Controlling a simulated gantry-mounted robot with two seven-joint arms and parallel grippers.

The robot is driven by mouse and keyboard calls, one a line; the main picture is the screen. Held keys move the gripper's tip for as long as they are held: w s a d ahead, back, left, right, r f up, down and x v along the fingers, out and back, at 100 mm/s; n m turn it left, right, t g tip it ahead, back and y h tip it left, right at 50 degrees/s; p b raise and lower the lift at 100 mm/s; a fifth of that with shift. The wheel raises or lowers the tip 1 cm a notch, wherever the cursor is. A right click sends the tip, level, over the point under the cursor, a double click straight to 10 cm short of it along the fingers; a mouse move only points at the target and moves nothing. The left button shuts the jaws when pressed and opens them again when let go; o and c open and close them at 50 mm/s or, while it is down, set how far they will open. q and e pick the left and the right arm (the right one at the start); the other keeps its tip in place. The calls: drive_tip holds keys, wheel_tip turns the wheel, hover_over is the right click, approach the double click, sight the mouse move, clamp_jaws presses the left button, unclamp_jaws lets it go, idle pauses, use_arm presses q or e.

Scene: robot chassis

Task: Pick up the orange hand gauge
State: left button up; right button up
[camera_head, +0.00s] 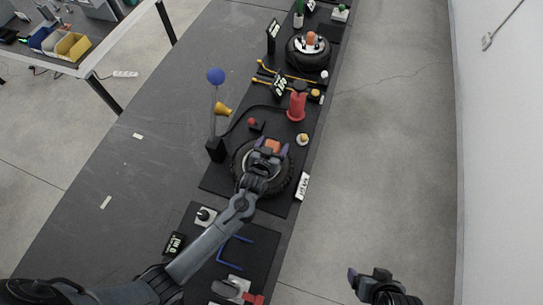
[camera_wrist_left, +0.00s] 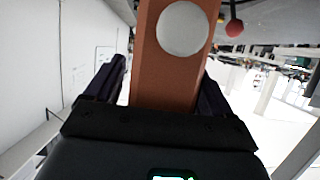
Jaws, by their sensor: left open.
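The orange hand gauge (camera_head: 272,144) is at the black tyre (camera_head: 236,163) in the middle of the bench. In the left wrist view it is a broad orange-brown bar (camera_wrist_left: 165,80) with a round grey disc near the top. My left gripper (camera_head: 270,150) is over the tyre, its purple-tipped fingers either side of the gauge. The left wrist view shows the open fingers (camera_wrist_left: 160,90) flanking the bar, with a gap at its left side. My right gripper (camera_head: 365,273) is low in the head view, away from the bench over the floor; its jaw opening is unclear.
A second tyre (camera_head: 308,55) lies farther back. A white label (camera_head: 302,186) is right of the near tyre. The bench's left side is mostly clear.

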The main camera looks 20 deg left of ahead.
use_arm(q)
drive_tip(key=shift+w, duration=0.2)
clamp_jaws()
idle(0.4)
drive_tip(key=shift+r, duration=0.15)
